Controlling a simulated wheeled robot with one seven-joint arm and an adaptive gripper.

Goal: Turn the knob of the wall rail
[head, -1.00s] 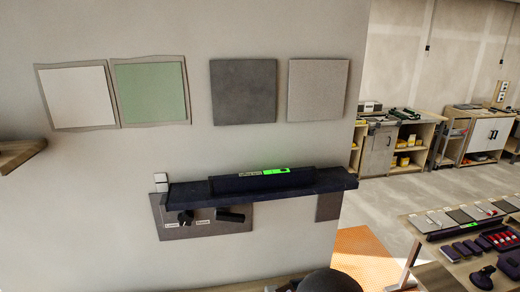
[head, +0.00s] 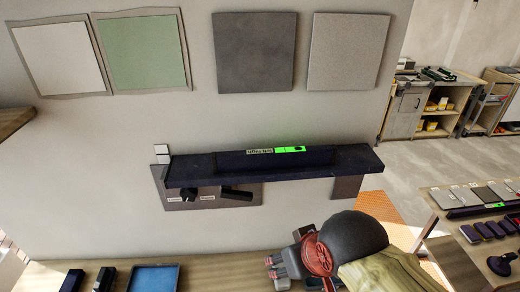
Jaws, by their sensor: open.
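The wall rail (head: 275,166) is a long dark ledge on the wall with a level on it that shows a lit green strip (head: 290,150). Below its left part, a grey plate carries a small black knob (head: 188,195) with a label to its left. A black bar-shaped handle (head: 236,193) sits to the right of the knob, also labelled. My gripper (head: 272,270) is open and empty at the lower middle, below and to the right of the knob and clear of it. The rail overhangs the top of the plate.
Four tiles hang above the rail, including a green one (head: 144,52). A wooden worktop below holds a blue tray (head: 154,279) and dark blocks (head: 73,280) at left. A table with tools (head: 480,215) stands at right. The wall before the knob is clear.

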